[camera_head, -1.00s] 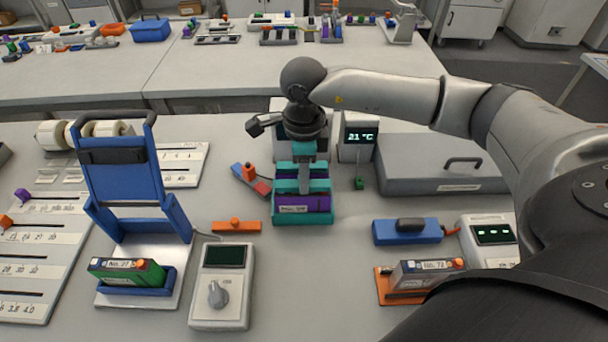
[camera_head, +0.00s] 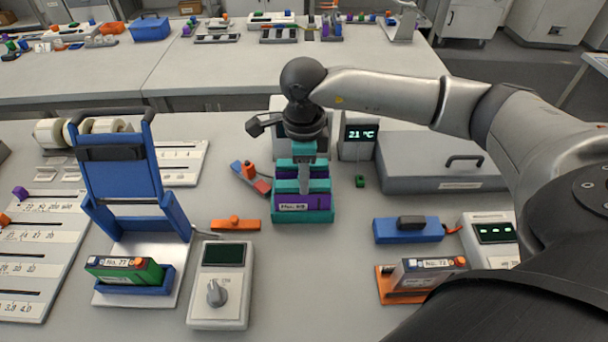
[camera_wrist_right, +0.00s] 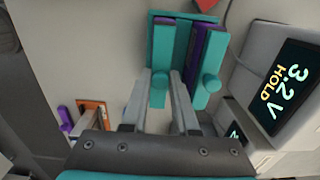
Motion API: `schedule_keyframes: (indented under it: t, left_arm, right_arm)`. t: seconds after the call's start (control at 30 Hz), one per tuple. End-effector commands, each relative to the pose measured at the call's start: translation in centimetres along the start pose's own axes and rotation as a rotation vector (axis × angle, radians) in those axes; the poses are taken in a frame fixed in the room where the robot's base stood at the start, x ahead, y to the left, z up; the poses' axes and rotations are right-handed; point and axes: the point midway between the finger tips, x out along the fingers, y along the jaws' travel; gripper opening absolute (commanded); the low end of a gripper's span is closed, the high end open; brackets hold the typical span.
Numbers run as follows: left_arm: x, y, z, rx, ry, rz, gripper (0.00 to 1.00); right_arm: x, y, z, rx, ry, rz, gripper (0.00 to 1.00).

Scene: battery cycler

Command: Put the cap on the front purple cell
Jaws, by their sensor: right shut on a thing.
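The teal holder (camera_head: 303,216) stands mid-table with purple cells in it. The front purple cell (camera_head: 303,203) faces me with a white label. My right gripper (camera_head: 304,182) is directly above the holder, pointing down. In the right wrist view, its fingers (camera_wrist_right: 165,95) are shut on a teal cap (camera_wrist_right: 160,65), a long bar with a rounded knob, lined up along the front cell. I cannot tell whether the cap is seated. A second teal bar with a knob (camera_wrist_right: 211,83) lies over the rear cell, with a purple strip (camera_wrist_right: 195,45) beside it. My left gripper is not in view.
A meter reading 3.2 V HOLD (camera_wrist_right: 288,85) stands close behind the holder. The blue press-like stand (camera_head: 128,180) and dial box (camera_head: 220,290) are to the left. A grey lidded box (camera_head: 440,165) and blue block (camera_head: 408,230) are to the right.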

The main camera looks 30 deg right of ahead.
Motion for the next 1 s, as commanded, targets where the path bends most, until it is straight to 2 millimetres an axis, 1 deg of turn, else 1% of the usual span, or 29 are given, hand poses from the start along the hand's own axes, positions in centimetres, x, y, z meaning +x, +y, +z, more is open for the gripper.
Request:
schedule_keyframes:
  t: [0.03,0.07,0.33,0.5,0.53,0.77,0.8,1.0]
  left_arm:
    - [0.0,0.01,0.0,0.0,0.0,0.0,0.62]
    - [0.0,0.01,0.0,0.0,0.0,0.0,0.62]
    - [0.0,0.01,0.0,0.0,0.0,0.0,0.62]
    - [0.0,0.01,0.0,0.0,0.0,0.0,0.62]
    - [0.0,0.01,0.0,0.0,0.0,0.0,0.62]
    - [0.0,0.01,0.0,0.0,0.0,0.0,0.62]
    - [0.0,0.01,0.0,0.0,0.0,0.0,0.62]
    - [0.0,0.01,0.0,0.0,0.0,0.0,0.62]
  right_arm:
    - [0.0,0.0,0.01,0.0,0.0,0.0,0.29]
    - [0.0,0.0,0.02,0.0,0.0,0.0,0.32]
    - [0.0,0.0,0.01,0.0,0.0,0.0,0.62]
    - [0.0,0.0,0.01,0.0,0.0,0.0,0.62]
    - [0.0,0.0,0.01,0.0,0.0,0.0,0.65]
    - [0.0,0.0,0.0,0.0,0.0,0.0,0.91]
    - [0.0,0.0,0.0,0.0,0.0,0.0,0.93]
    - [-0.01,0.0,0.0,0.0,0.0,0.0,0.93]
